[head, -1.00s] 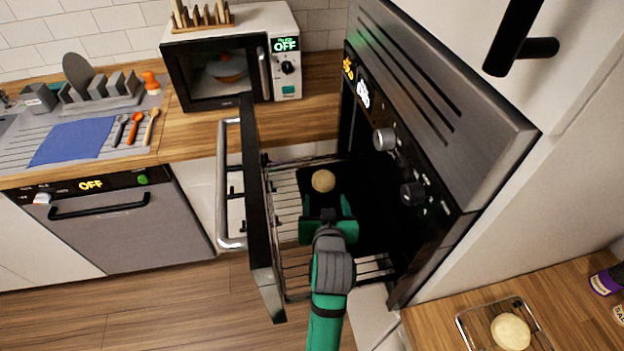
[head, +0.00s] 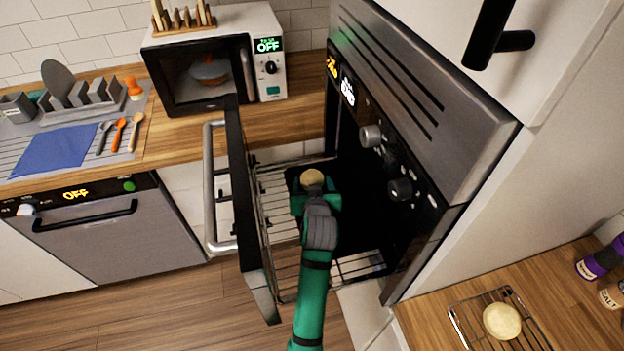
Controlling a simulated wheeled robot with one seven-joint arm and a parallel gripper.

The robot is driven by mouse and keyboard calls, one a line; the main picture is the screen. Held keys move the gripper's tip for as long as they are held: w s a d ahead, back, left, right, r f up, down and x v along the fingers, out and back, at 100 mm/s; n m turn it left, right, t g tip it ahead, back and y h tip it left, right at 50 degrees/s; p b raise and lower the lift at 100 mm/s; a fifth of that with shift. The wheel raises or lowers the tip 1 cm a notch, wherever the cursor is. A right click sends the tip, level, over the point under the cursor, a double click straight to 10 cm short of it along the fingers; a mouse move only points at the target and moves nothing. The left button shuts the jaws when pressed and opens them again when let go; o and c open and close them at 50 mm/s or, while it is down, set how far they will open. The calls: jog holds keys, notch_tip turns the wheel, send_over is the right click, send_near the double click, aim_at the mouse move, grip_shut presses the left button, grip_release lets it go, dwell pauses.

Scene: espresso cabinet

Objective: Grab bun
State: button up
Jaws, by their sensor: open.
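A small round tan bun (head: 312,177) lies on a dark tray inside the open oven, over the pulled-out wire rack (head: 272,200). My green gripper (head: 314,190) is open and right at the bun, with its fingers low on either side of it. I cannot tell whether the fingers touch the bun. The near part of the bun is partly hidden by my gripper. Another pale bun (head: 502,321) lies on a small wire cooling rack (head: 459,325) on the counter at lower right.
The oven door (head: 250,210) stands open to the left of my arm, with its handle (head: 213,190) outward. The oven control panel with knobs (head: 400,189) is close on the right. A microwave (head: 205,72) stands on the back counter. Jars (head: 597,262) stand at far right.

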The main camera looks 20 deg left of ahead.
jog(key=shift+w, duration=0.2)
jog(key=c, duration=0.8)
jog(key=shift+r, duration=0.15)
